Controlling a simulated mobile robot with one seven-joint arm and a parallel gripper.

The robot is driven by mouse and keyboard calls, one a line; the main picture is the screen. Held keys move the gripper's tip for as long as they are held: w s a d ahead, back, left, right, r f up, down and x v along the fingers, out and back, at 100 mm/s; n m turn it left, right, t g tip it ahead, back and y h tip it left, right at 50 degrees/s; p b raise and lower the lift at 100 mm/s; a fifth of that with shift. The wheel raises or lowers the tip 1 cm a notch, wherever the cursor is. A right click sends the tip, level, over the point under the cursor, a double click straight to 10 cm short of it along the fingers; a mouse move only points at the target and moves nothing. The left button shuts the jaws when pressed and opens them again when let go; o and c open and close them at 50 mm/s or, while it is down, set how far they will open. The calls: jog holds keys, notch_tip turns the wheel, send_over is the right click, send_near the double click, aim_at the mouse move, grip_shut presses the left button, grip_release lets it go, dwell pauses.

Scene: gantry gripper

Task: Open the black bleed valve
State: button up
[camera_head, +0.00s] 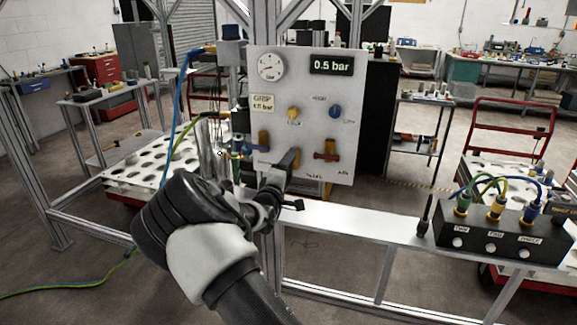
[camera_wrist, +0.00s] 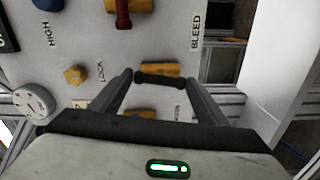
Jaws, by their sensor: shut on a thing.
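The black bleed valve shows in the wrist view as a black handle (camera_wrist: 160,81) in front of a brass body (camera_wrist: 160,69), its long side running along that body. My gripper (camera_wrist: 160,84) is shut on this handle, with one finger at each end of it. In the head view my gripper (camera_head: 284,162) is at the lower middle of the white panel (camera_head: 345,110) and hides most of the valve. A digital display (camera_head: 332,65) on the panel reads 0.5 bar. The BLEED label (camera_wrist: 196,31) is beside the valves.
A red-handled valve (camera_head: 327,156) is just right of my gripper, and a blue-handled valve (camera_head: 257,149) is just left. Above are a yellow knob (camera_head: 293,113), a blue knob (camera_head: 335,111) and a round gauge (camera_head: 271,66). A black button box (camera_head: 490,238) with hoses stands at right.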

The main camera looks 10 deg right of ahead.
jog(key=shift+n, duration=0.8)
jog(key=o, duration=0.8)
jog(key=v, duration=1.7)
jog(key=shift+s+a, duration=0.15)
jog(key=shift+s, duration=0.1)
